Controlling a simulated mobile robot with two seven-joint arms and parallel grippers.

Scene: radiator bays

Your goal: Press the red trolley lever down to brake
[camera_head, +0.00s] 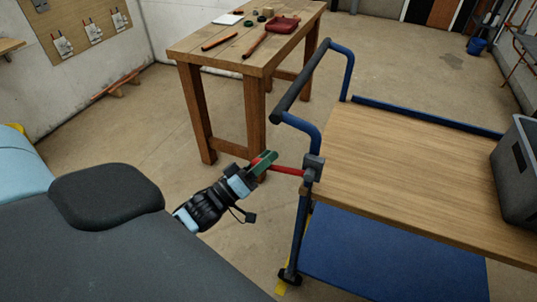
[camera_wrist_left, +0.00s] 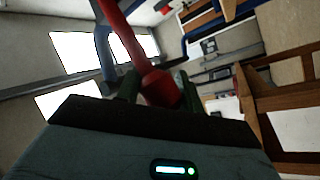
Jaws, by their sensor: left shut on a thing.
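The red lever (camera_head: 287,170) sticks out to the left, roughly level, from a grey block (camera_head: 313,168) on the blue frame of the trolley (camera_head: 420,165). My left gripper (camera_head: 264,162) is shut on the outer end of the red lever. In the left wrist view the red lever (camera_wrist_left: 130,45) runs up and away from between the dark green fingers (camera_wrist_left: 158,90). The lever's tip is partly hidden by the fingers. My right gripper is in neither view.
A grey crate (camera_head: 518,175) stands on the trolley's wooden top at right. A wooden workbench (camera_head: 240,45) with tools stands behind the lever. A padded dark shape (camera_head: 105,197), likely my own body, fills the lower left. Bare floor (camera_head: 130,140) lies left of the lever.

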